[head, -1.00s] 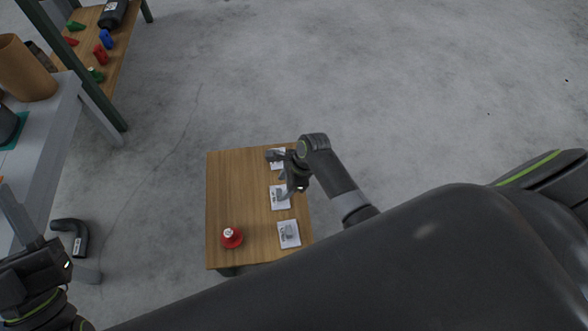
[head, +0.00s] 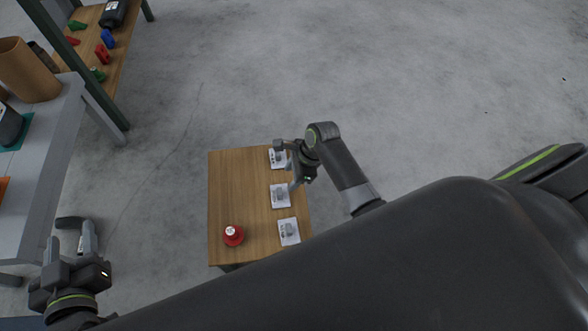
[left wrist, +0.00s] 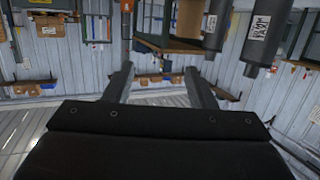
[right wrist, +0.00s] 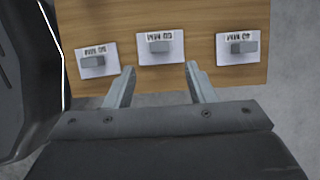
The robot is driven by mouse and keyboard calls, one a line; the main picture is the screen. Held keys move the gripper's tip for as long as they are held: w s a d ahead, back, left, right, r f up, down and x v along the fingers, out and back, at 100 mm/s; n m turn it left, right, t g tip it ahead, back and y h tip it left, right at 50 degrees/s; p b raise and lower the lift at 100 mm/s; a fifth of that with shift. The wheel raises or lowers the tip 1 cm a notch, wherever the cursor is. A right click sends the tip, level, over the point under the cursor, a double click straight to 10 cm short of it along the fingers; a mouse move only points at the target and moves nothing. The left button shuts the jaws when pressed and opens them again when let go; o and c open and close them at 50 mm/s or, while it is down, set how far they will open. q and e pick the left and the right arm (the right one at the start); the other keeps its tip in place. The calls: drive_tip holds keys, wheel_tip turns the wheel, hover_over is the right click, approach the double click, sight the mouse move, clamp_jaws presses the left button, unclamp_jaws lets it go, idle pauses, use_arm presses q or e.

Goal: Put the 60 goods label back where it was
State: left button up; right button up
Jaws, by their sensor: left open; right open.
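Three white cards with grey blocks on them lie in a row along the right side of a small wooden table: a far card (head: 273,156), a middle card (head: 281,196) and a near card (head: 289,232). In the right wrist view they are a left card (right wrist: 97,61), a centre card (right wrist: 160,47) and a right card (right wrist: 238,47). Their print is upside down, and I cannot tell surely which says 60. My right gripper (head: 286,167) is open and empty above the far and middle cards. My left gripper (head: 70,243) is open and empty, away from the table.
A red object with a white top (head: 233,235) stands on the wooden table (head: 232,185) at the near left. A grey bench (head: 50,150) and a shelf with coloured items (head: 120,45) are at the left. Open floor lies beyond.

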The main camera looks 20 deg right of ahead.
use_arm(q)
drive_tip(key=f+g, duration=0.1)
drive_tip(key=s+f+g, duration=0.1)
drive_tip(key=f, duration=0.1)
drive_tip(key=s+f+g, duration=0.1)
drive_tip(key=shift+s+d+f+h, duration=0.25)
drive_tip(key=shift+d+f+h, duration=0.05)
drive_tip(key=shift+d+f, duration=0.1)
use_arm(e)
drive_tip(key=s+d+r+n+t+h, duration=0.1)
drive_tip(key=s+d+r+n+t, duration=0.2)
drive_tip(key=r+n, duration=0.3)
drive_tip(key=s+d+r+n+t+h, duration=0.2)
drive_tip(key=s+d+r+n+t, duration=0.1)
drive_tip(key=r+n, duration=0.4)
drive_tip(key=s+d+r+n+t+h, duration=0.1)
drive_tip(key=s+d+r+n+t, duration=0.3)
drive_tip(key=s+r+n+t, duration=0.1)
wheel_tip(320, 180, up, 4)
drive_tip(key=shift+s+f+n+h, duration=0.1)
drive_tip(key=shift+s+n+h, duration=0.2)
drive_tip(key=shift+s+n, duration=0.5)
use_arm(q)
drive_tip(key=shift+a+f+p, duration=0.1)
drive_tip(key=shift+f+p, duration=0.05)
drive_tip(key=shift+p, duration=0.25)
use_arm(e)
drive_tip(key=shift+w, duration=0.2)
